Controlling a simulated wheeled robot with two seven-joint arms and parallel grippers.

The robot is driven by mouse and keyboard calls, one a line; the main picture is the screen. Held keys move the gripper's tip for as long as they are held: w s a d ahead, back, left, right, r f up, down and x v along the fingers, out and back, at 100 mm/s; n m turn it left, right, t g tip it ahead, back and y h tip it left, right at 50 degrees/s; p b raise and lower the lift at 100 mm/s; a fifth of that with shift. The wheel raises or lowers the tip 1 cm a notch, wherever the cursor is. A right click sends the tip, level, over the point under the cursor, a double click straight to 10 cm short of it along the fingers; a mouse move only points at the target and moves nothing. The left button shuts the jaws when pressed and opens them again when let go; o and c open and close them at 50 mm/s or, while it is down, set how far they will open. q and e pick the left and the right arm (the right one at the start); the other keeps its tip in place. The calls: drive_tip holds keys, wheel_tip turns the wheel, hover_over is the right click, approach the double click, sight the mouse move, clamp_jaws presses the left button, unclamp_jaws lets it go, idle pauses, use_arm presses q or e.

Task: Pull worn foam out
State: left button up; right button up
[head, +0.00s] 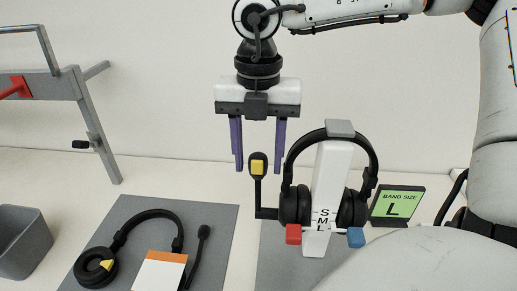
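A black headset (329,134) hangs on a white stand (332,165) marked S, M, L. Its boom (257,198) rises at the left and ends in a black foam tip (258,157) with a yellow patch (257,167). I cannot tell whether this foam is worn. My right gripper (259,150) points down, with its purple fingers apart. In the picture, the fingers lie on either side of the foam tip; I cannot tell whether they are level with it in depth. Nothing shows held in it. My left gripper is not in view.
A second headset (148,214) with a yellow patch lies on a grey mat, beside a white and orange card (160,271). A grey bin (22,243) stands at the left. A green sign (399,205) reads BAND SIZE L. A grey frame (85,103) stands at the back left.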

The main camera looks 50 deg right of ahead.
sight(258, 155)
drive_tip(key=c, duration=0.9)
drive_tip(key=shift+o, duration=0.2)
drive_tip(key=shift+r+p, duration=1.65)
drive_tip(key=shift+r, duration=1.6)
